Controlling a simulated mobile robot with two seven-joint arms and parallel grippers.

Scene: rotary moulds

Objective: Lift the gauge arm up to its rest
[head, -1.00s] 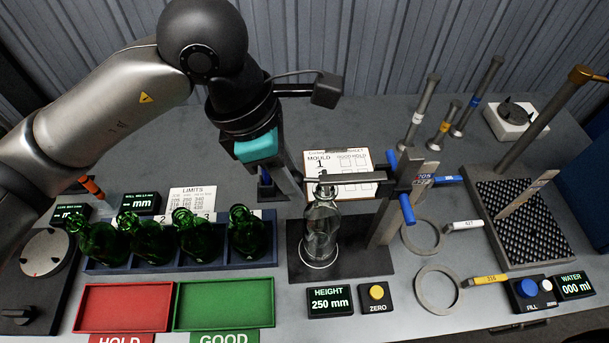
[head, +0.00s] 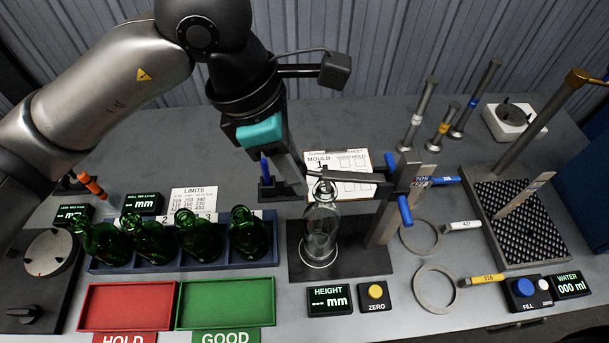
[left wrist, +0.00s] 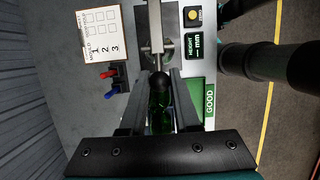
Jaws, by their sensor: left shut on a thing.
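The gauge arm (head: 345,177) reaches left from the gauge post (head: 392,205), its free end tilted slightly up above a clear bottle (head: 321,232). The bottle stands upright on the dark gauge base (head: 370,262). My left gripper (head: 303,190) is at the arm's free end, shut on it. In the left wrist view the fingers (left wrist: 158,95) flank a dark round knob (left wrist: 160,81) at the end of the gauge arm (left wrist: 156,35). The height display (head: 329,300) reads dashes and mm. My right gripper is not in view.
Several green bottles (head: 198,236) stand in a blue rack to the left. The red tray (head: 127,305) and green tray (head: 226,303) in front are empty. Metal rings (head: 437,288) lie to the right.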

